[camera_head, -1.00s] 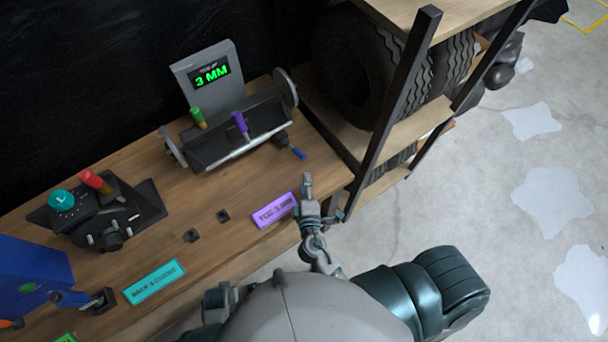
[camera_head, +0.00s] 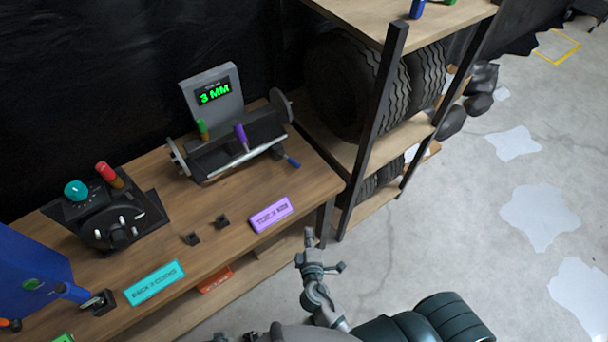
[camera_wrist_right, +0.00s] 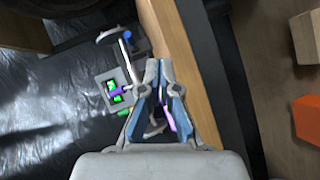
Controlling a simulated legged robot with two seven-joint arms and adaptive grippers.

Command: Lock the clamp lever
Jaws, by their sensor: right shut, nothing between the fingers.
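The toe fixture with the green "3 MM" display (camera_head: 214,93) stands at the back right of the bench. A short lever with a blue handle (camera_head: 292,162) sticks out at its right end, and a purple-handled lever (camera_head: 241,137) stands upright on it. I cannot tell which one is the clamp lever. My right gripper (camera_head: 309,238) is shut and empty, off the bench's front edge and apart from both levers. In the right wrist view its fingertips (camera_wrist_right: 158,64) are together, with the fixture display (camera_wrist_right: 117,92) beyond. My left gripper is not in view.
A black control box (camera_head: 112,228) with teal and red knobs and a blue device (camera_head: 30,275) stand at left. Purple (camera_head: 271,215) and teal (camera_head: 155,282) labels lie along the front edge. A tyre rack's dark post (camera_head: 372,130) stands right of the bench.

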